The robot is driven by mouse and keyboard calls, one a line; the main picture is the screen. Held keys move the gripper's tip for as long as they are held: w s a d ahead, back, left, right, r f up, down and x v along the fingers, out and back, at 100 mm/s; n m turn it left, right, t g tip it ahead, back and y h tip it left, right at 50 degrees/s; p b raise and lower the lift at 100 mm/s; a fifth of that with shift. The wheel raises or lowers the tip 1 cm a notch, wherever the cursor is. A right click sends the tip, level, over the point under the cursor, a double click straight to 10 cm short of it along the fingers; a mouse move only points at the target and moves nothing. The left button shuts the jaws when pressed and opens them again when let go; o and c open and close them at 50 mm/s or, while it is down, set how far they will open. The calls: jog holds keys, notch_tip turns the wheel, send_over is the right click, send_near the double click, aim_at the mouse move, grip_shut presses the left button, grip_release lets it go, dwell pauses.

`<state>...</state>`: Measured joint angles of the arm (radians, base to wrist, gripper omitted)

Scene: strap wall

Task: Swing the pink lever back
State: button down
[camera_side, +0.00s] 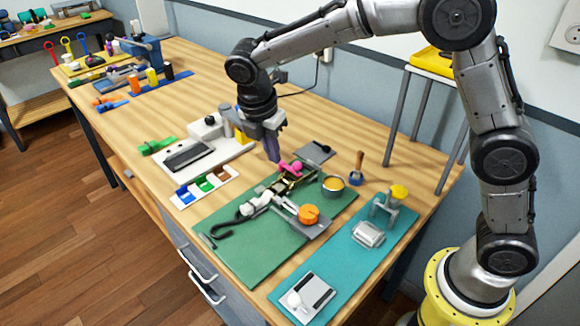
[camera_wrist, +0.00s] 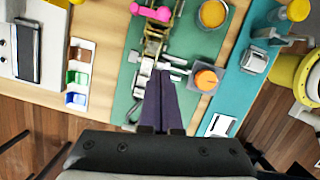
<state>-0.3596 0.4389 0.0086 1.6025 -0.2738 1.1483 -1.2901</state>
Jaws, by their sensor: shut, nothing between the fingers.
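The pink lever (camera_side: 290,168) sits on a brass-coloured ratchet mechanism (camera_side: 285,184) at the far end of a green mat (camera_side: 250,246). It also shows at the top edge of the wrist view (camera_wrist: 151,12), beyond my fingertips. My gripper (camera_side: 274,158) points down just left of the pink lever in the side view, with its dark fingers together and empty. In the wrist view my gripper (camera_wrist: 160,74) covers part of the mat and the strap hardware. I cannot tell whether the fingertips touch the lever.
An orange knob (camera_side: 309,214) and a round tin with orange contents (camera_side: 332,185) stand right of the mechanism. A black hook (camera_side: 222,231) lies on the mat. A tray of coloured blocks (camera_side: 204,186) is at the left, a teal mat (camera_side: 338,262) at the right.

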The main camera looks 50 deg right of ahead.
aim_at(290, 167)
jog(key=shift+f, duration=0.1)
jog(key=x, duration=0.9)
jog(key=shift+d+f, duration=0.2)
jog(key=shift+f, duration=0.15)
jog(key=shift+w+d+r, duration=0.1)
jog(key=shift+d, duration=0.5)
jog(key=shift+w+d+r, duration=0.1)
jog(key=shift+d, duration=0.45)
jog(key=shift+w+d+r, duration=0.15)
jog(key=shift+d, duration=0.6)
